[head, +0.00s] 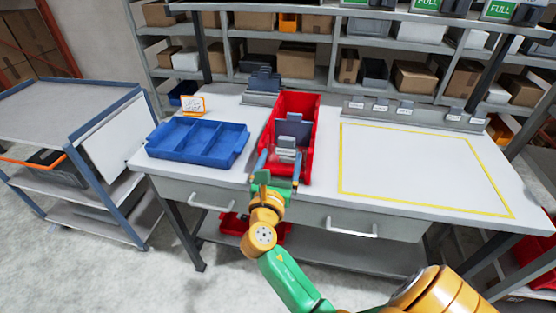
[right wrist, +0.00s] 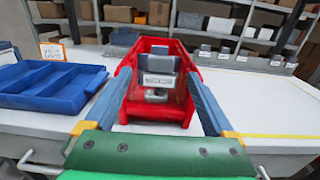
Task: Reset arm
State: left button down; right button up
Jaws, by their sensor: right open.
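My right gripper (head: 277,170) is at the front edge of the table, at the near end of the red bin. Its two blue-grey fingers are spread wide apart, and the right wrist view (right wrist: 160,105) shows nothing gripped between them. The red bin (head: 308,107) stands on the table beyond the fingers. Inside it are grey parts (head: 292,128), one with a white label that shows in the right wrist view (right wrist: 159,79). Whether the fingers touch the bin is unclear. My left gripper is in neither view.
A blue divided tray (head: 198,142) lies left of the bin, with an orange-framed sign (head: 193,105) behind it. A yellow outline (head: 420,204) marks clear tabletop at right. Grey dispensers (head: 415,114) line the back. A cart (head: 70,113) stands at left, shelves behind.

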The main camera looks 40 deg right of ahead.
jog(key=shift+w+d+f, duration=0.35)
jog(key=shift+d, duration=0.25)
jog(key=s+a+f+m+g+y, duration=0.2)
jog(key=s+f+m+y, duration=0.25)
jog(key=f+m, duration=0.3)
jog(key=s+a+f+m+g+y, duration=0.2)
jog(key=s+f+m+g+y, duration=0.1)
jog(key=s+f+m, duration=0.4)
jog(key=s+a+f+m+g+y, duration=0.4)
jog(key=s+a+f+m+y, duration=0.15)
jog(key=s+a+m, duration=0.5)
jog(key=s+d+f+g, duration=0.1)
jog(key=s+f, duration=0.2)
jog(key=f, duration=1.5)
jog(key=s+d+f+g, duration=0.1)
jog(key=s+d+f, duration=0.1)
jog(key=s+f, duration=0.6)
jog(key=s, duration=0.3)
jog(key=shift+s+n, duration=0.15)
jog(key=shift+n, duration=0.25)
